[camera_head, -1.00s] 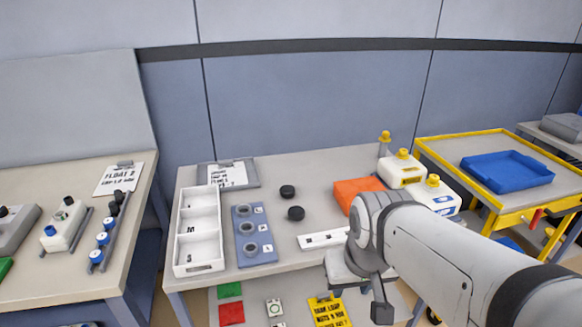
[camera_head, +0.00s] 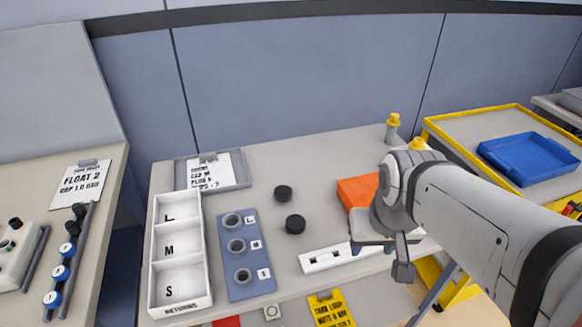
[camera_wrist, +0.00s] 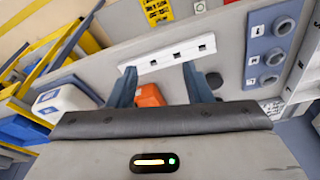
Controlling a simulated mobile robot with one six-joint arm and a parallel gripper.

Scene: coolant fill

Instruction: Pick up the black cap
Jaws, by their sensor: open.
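Two black caps lie apart on the grey table in the head view: one farther back (camera_head: 283,192) and one nearer (camera_head: 295,224). They look alike.
Left of the caps are a blue-grey block with ringed sockets (camera_head: 225,275) and a white tray marked L, M, S (camera_head: 153,250). A white slotted strip (camera_head: 322,259) lies in front. An orange box (camera_head: 356,191) stands to the right. A clipboard (camera_head: 241,180) lies behind.

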